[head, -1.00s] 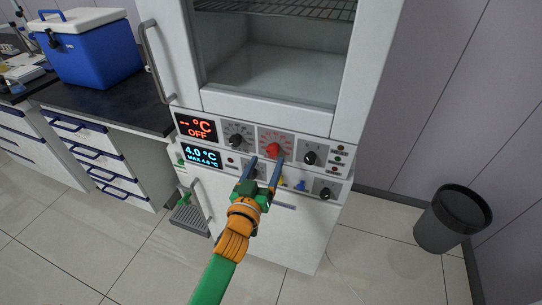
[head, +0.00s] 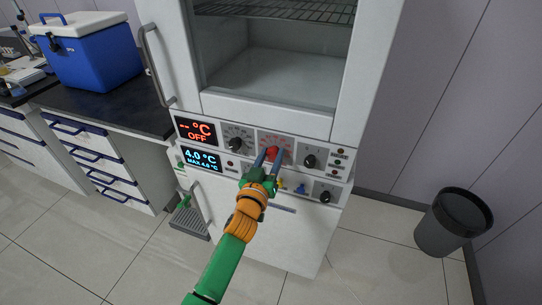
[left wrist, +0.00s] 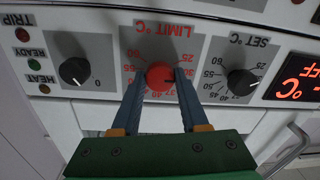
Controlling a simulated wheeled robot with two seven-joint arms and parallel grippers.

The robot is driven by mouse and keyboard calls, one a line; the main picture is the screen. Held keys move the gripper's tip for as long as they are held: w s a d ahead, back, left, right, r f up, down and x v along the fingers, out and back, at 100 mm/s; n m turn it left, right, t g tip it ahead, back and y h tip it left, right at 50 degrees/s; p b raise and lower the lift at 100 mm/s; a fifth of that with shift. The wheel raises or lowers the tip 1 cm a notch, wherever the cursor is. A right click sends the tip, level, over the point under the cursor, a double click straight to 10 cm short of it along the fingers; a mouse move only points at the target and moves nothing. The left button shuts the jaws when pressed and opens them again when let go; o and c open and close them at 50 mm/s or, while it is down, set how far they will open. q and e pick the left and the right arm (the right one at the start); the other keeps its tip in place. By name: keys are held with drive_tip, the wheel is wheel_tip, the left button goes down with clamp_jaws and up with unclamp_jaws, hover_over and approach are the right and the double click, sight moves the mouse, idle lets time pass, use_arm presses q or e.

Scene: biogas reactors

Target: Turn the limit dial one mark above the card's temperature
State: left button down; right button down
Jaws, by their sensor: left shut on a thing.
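The red limit dial (head: 273,152) sits on a grey plate in the middle of the incubator's upper control panel. It also shows in the left wrist view (left wrist: 158,77), upside down, under the red words LIMIT °C. My left gripper (head: 266,157) is shut on the dial, one blue finger on each side of it. The fingers cover part of its scale, and I cannot clearly read where its pointer stands. The black set dial (left wrist: 241,82) is beside it. The upper display (head: 197,130) reads "-- °C OFF". I see no card. My right gripper is not in view.
Another black knob (left wrist: 74,71) and indicator lamps (head: 337,162) lie right of the limit dial in the head view. A lower display (head: 201,159) reads 4.0 °C, MAX 4.0 °C. A blue cooler (head: 92,50) stands on the left bench; a dark bin (head: 453,222) stands at right.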

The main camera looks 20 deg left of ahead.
use_arm(q)
drive_tip(key=m, duration=0.4)
drive_tip(key=shift+m, duration=0.3)
drive_tip(key=m, duration=0.4)
drive_tip(key=shift+f+m+b, duration=0.1)
drive_tip(key=shift+m+b, duration=0.25)
drive_tip(key=shift+m, duration=0.05)
drive_tip(key=m, duration=0.4)
drive_tip(key=shift+m+t+h, duration=0.3)
drive_tip(key=shift+m+h, duration=0.1)
drive_tip(key=shift+d+m, duration=0.1)
drive_tip(key=shift+m, duration=1.9)
drive_tip(key=shift+c, duration=2.2)
unclamp_jaws()
